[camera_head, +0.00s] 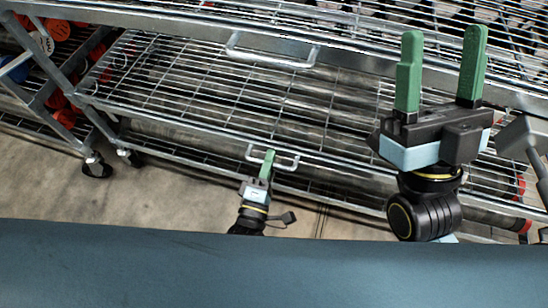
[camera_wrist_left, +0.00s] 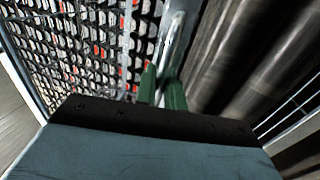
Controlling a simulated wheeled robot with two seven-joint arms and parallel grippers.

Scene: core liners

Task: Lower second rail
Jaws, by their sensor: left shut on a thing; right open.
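A silver lower rail (camera_head: 207,131) runs along the front of the wire rack and carries a small looped handle (camera_head: 287,163). My left gripper (camera_head: 268,159) is shut on this handle, and its green fingers hide part of it. In the left wrist view the green fingers (camera_wrist_left: 162,88) close at a metal bar (camera_wrist_left: 175,38), which is the handle. A second looped handle (camera_head: 270,62) sits on a higher rail behind. My right gripper (camera_head: 441,75) is open and empty, raised in front of the rack's right side with its fingers pointing up.
Wire shelves (camera_head: 240,85) fill the rack, with long grey cylinders showing through them. Another rack with red and blue items (camera_head: 62,30) stands at the left. A caster (camera_head: 97,168) rests on the concrete floor (camera_head: 130,200), which is clear at lower left.

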